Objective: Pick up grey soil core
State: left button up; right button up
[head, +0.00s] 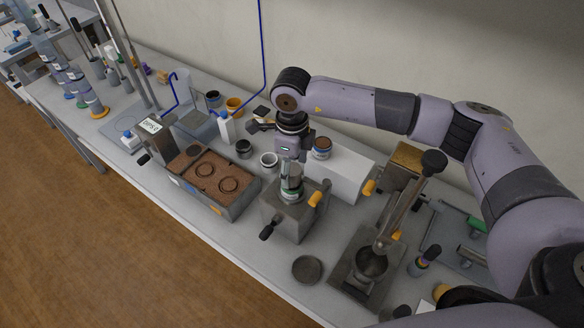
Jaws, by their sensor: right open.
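I cannot pick out the grey soil core with certainty. A grey cylinder with a greenish band (291,181) stands upright in a grey metal device (288,213) at the middle of the bench and may be it. My right arm reaches in from the right, with its wrist just above and behind this cylinder. My left gripper is not in view.
A soil tray (228,205) with two rings lies left of the device. A lever press (362,270) stands at the right. A white block (341,170) and a brown-topped tin (321,148) are behind the device. A dark disc (307,269) lies near the bench's front edge.

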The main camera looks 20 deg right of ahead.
jog(key=shift+f, duration=0.55)
jog(key=shift+r, duration=0.1)
jog(key=c, duration=1.2)
